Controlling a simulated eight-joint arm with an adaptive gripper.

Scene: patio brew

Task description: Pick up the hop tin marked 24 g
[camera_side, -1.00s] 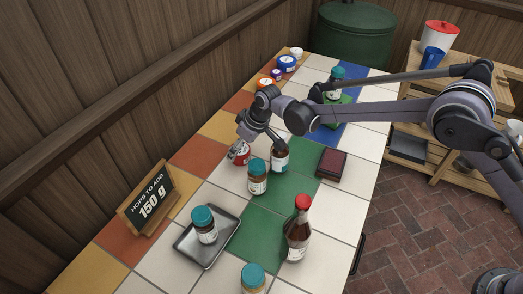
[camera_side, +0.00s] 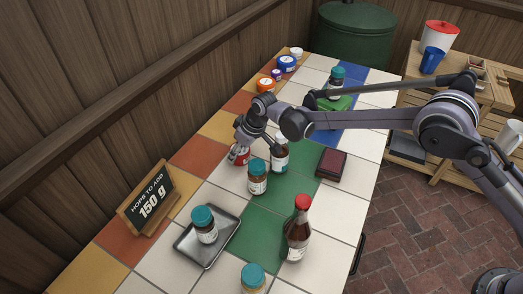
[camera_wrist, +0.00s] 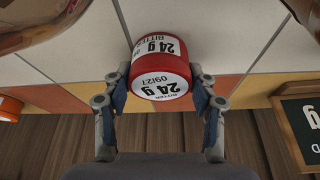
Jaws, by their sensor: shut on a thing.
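The hop tin (camera_wrist: 161,72) is red with a white label, and its top and side read 24 g in the wrist view. My gripper (camera_wrist: 160,90) is shut on it, with one finger on each side. In the side view the tin (camera_side: 238,154) is at the left of the white and green tiles, below my gripper (camera_side: 243,143), which partly hides it. I cannot tell whether its base touches the tiles.
Teal-lidded jars stand close by, one (camera_side: 257,178) just right of the tin and another on a metal tray (camera_side: 186,243). A bottle (camera_side: 280,157), a red-capped bottle (camera_side: 297,236), a dark box (camera_side: 331,163) and a 150 g sign (camera_side: 149,202) stand around.

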